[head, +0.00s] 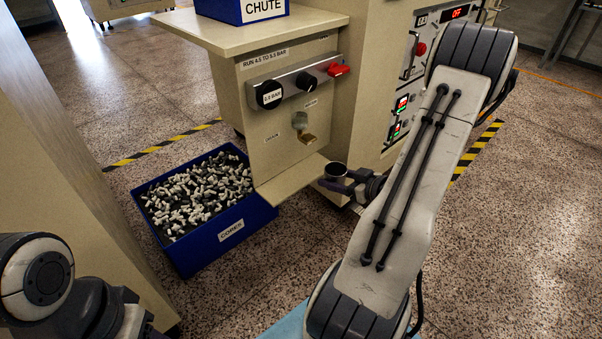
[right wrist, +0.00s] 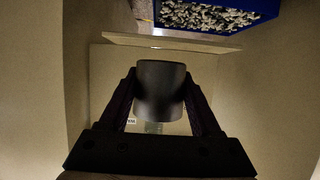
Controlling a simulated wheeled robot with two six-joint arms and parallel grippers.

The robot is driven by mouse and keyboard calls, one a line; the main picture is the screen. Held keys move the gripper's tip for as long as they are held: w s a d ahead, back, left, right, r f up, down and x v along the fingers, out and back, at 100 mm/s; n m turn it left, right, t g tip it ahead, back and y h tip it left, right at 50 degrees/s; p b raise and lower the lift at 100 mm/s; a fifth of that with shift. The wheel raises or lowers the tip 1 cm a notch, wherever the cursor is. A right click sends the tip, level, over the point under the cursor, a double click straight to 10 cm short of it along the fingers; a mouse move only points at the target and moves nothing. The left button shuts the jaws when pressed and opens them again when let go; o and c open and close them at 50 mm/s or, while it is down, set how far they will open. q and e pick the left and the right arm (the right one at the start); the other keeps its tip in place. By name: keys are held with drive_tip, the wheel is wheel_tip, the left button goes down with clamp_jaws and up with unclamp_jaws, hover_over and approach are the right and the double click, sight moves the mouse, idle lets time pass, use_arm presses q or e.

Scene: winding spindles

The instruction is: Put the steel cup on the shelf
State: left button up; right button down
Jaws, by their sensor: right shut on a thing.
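The steel cup (head: 335,169) is a small dark metal cylinder with its round mouth facing up in the head view. My right gripper (head: 352,184) is shut on it, and in the right wrist view the two fingers clasp the cup (right wrist: 160,90) from both sides. The shelf (head: 291,180) is a narrow beige ledge at the foot of the machine's front panel. The cup is at the right end of the shelf in the head view; I cannot tell whether they touch. My left arm shows at the lower left, but its fingertips are out of view.
A blue bin (head: 221,231) of black and white cores stands on the floor left of the shelf. The control panel (head: 290,95) with knobs and a red handle is above the shelf. A beige cabinet (head: 65,180) stands at the left.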

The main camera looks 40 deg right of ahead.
drive_tip(key=w+b, duration=0.1)
drive_tip(key=w, duration=0.3)
drive_tip(key=w+b, duration=0.1)
drive_tip(key=w, duration=0.3)
drive_tip(key=w+a+b, duration=0.1)
drive_tip(key=w, duration=0.3)
drive_tip(key=shift+w+f+b, duration=0.1)
drive_tip(key=shift+w+b, duration=0.05)
drive_tip(key=shift+b, duration=0.25)
drive_tip(key=f+b, duration=0.3)
drive_tip(key=shift+w+f, duration=0.2)
drive_tip(key=shift+f, duration=0.1)
drive_tip(key=shift+r, duration=0.15)
drive_tip(key=shift+c, duration=0.5)
unclamp_jaws()
